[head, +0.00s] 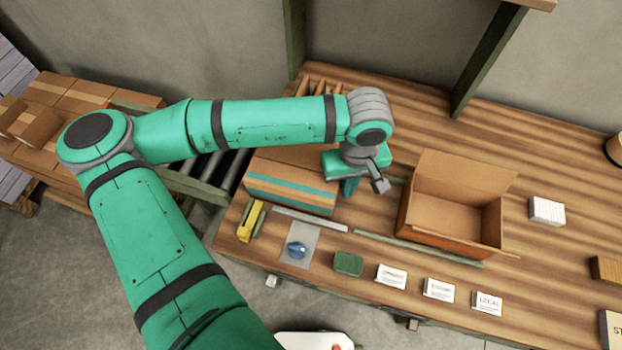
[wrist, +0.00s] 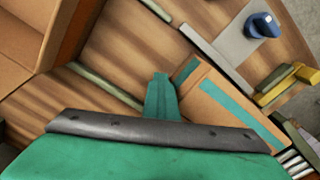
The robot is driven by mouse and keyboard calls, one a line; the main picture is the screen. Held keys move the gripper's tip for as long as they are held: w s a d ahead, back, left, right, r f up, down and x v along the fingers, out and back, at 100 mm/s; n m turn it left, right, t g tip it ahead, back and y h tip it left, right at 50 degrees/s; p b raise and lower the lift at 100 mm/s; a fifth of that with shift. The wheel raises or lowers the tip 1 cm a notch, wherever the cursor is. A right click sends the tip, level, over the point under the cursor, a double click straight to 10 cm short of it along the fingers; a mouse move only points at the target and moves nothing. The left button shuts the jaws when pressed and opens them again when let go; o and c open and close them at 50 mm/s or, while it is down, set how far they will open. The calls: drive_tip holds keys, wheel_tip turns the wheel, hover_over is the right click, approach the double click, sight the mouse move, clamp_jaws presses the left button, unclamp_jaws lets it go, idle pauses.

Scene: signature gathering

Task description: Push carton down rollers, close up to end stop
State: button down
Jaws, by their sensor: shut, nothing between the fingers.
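The closed carton (head: 285,190) is brown with teal stripes and sits at the left end of the wooden table, beside the rollers (head: 208,172). My gripper (head: 350,188) points down at the carton's right end, shut and empty. In the wrist view, the fingers (wrist: 161,98) are close beside the end of the carton (wrist: 222,105); I cannot tell whether they touch it. Some rollers (wrist: 296,162) show beyond the carton there. My arm hides part of the carton's back and of the rollers. I cannot make out an end stop.
An open, empty box (head: 455,225) stands right of my gripper. Low rails (head: 310,221) run along the front. A blue-knobbed object (head: 297,250), a yellow object (head: 250,221), a green block (head: 348,263) and cards (head: 391,276) line the front edge. Stacked cartons (head: 85,95) stand far left.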

sight(286, 165)
drive_tip(key=a, duration=0.2)
drive_tip(key=w+a, duration=0.1)
drive_tip(key=a, duration=0.3)
drive_tip(key=shift+w+a, duration=0.2)
drive_tip(key=shift+w, duration=0.15)
drive_tip(key=shift+w+a, duration=0.35)
drive_tip(key=shift+a, duration=0.65)
drive_tip(key=shift+w+a, duration=0.35)
drive_tip(key=shift+a, duration=0.6)
drive_tip(key=shift+w+a, duration=0.35)
drive_tip(key=shift+a, duration=0.65)
drive_tip(key=shift+w+a, duration=0.15)
drive_tip(key=shift+a, duration=0.8)
